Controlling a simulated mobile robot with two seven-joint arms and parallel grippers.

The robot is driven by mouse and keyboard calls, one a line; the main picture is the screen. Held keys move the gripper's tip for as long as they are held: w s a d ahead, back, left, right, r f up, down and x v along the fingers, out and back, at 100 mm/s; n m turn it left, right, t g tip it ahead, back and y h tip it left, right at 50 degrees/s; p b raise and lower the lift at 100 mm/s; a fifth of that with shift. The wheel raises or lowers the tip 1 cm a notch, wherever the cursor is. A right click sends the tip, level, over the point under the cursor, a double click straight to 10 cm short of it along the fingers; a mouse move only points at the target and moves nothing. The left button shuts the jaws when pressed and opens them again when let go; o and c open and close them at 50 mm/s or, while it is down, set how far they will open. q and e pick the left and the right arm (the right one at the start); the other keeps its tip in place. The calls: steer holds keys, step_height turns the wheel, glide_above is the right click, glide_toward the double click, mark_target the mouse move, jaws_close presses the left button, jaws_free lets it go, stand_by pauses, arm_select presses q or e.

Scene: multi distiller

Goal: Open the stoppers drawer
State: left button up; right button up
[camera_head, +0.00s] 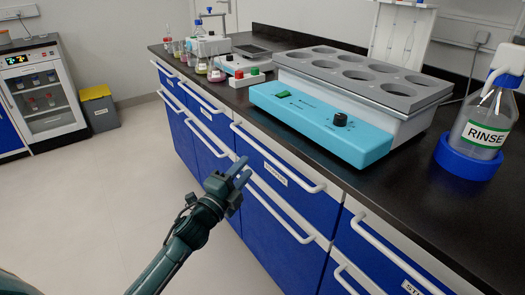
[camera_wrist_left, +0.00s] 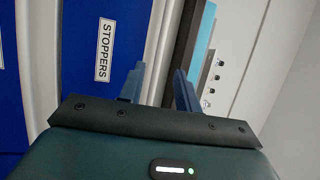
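The stoppers drawer shows in the left wrist view as a blue front (camera_wrist_left: 75,60) with a white label reading STOPPERS (camera_wrist_left: 105,50). In the head view it appears to be the blue upper drawer (camera_head: 255,150) by my gripper, its label too small to read. Its long white bar handle (camera_head: 300,180) runs along the top, and the drawer looks shut. My left gripper (camera_head: 241,170) is open and empty in front of this drawer, near the handle's left part. In the left wrist view the two fingers (camera_wrist_left: 158,88) stand apart, with pale strips behind the gap. Contact cannot be told. My right gripper is not in view.
Above is the black countertop (camera_head: 240,98) with a blue-fronted water bath (camera_head: 315,122) and a RINSE bottle (camera_head: 486,125) at right. Other white-handled drawers (camera_head: 375,250) lie beside and below. The floor (camera_head: 100,195) at left is clear, with a yellow-lidded bin (camera_head: 100,108) farther back.

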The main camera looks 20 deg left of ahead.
mark_target(261, 150)
arm_select(q)
steer(key=b+x, duration=0.1)
steer(key=x, duration=0.8)
steer(key=shift+c, duration=0.4)
jaws_close()
